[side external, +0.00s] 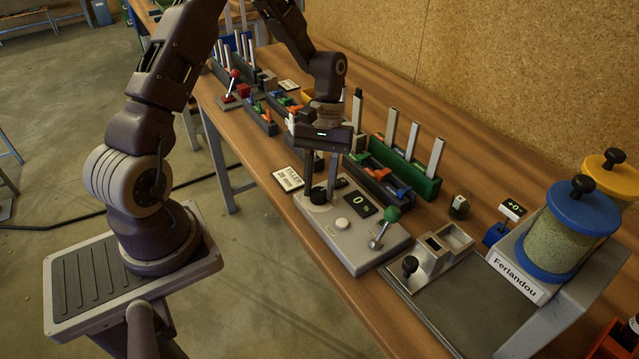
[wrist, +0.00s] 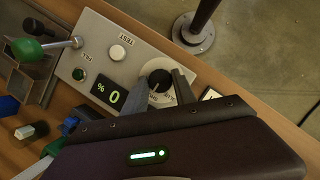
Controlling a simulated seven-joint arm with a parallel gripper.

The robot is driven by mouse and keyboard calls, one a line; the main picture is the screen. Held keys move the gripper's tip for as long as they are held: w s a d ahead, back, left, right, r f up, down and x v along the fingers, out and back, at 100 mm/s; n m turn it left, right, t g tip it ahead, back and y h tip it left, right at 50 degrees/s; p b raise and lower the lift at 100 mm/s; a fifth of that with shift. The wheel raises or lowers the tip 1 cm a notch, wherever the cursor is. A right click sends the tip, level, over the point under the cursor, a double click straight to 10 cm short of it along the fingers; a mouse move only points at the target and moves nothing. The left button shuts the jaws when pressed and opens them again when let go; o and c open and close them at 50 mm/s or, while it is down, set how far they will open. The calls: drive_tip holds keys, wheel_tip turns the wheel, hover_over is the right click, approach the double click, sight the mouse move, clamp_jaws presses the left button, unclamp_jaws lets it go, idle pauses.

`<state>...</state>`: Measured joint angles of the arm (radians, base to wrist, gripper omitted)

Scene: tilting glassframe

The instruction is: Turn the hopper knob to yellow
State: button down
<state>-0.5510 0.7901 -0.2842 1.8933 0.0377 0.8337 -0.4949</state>
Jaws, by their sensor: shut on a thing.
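A grey control box (side external: 352,225) sits on the bench below my gripper, with a black round knob (side external: 318,195) at its left end. In the wrist view the knob (wrist: 158,79) has a pale pointer line and small markings too small to read. My gripper (wrist: 162,84) points down with its fingers on either side of the knob, shut on it; the fingers partly hide it.
At the right stand a blue-lidded jar (side external: 568,240) of greenish grains on a stand marked Ferlandou, and a yellow-lidded jar (side external: 605,165). A metal block (side external: 437,250) is right of the box. Racks (side external: 410,170) with upright bars stand behind. A label card (side external: 288,179) lies left.

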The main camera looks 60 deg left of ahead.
drive_tip(key=m+y, duration=0.1)
drive_tip(key=m, duration=0.1)
drive_tip(key=m+g+y, duration=0.1)
drive_tip(key=m, duration=0.2)
drive_tip(key=shift+d, duration=0.2)
drive_tip(key=m+y, duration=0.1)
drive_tip(key=m, duration=0.2)
drive_tip(key=m+y, duration=0.1)
drive_tip(key=m, duration=0.2)
drive_tip(key=shift+d, duration=0.1)
drive_tip(key=shift+m, duration=0.4)
drive_tip(key=c, duration=1)
unclamp_jaws()
drive_tip(key=shift+w+r, duration=0.1)
